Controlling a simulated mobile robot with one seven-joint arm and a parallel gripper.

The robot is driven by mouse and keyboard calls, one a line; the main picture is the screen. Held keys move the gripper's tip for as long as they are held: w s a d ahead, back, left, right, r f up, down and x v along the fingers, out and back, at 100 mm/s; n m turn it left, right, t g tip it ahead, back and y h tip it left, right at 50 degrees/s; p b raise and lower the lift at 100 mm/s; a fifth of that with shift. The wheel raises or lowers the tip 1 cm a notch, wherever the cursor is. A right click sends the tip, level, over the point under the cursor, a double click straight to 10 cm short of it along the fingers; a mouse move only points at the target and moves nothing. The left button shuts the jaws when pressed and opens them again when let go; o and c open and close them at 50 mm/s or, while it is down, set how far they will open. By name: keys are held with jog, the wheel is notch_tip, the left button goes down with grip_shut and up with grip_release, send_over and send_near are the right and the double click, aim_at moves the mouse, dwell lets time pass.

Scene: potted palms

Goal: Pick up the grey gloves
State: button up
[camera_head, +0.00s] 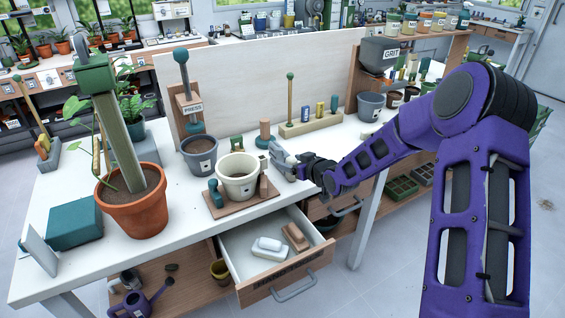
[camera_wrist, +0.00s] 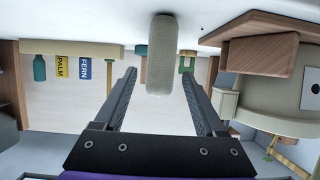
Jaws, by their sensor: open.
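In the wrist view, a grey-beige rounded roll (camera_wrist: 161,60) lies between my open fingers, near the white tabletop. It looks like soft cloth and may be the grey gloves, but I cannot tell for certain. My gripper (camera_wrist: 158,74) is open around it, and I see no finger closed on it. In the head view, my gripper (camera_head: 279,152) is low over the table, right of the cream pot, and largely covers what is between its fingers. A pale, two-part item (camera_head: 268,248) lies in the open drawer; its kind is unclear.
The cream pot (camera_head: 238,175) stands on a wooden board left of my gripper. Behind are a wooden tamper (camera_head: 264,133) and a rack (camera_head: 311,127) with coloured packets. The open drawer (camera_head: 240,268) juts out in front, holding a brown block (camera_head: 295,236).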

aim_at(282, 158)
jog(key=x, duration=0.5)
jog(key=shift+w+a+f, duration=0.1)
jog(key=shift+w+a, duration=0.1)
jog(key=shift+w, duration=0.15)
grip_shut()
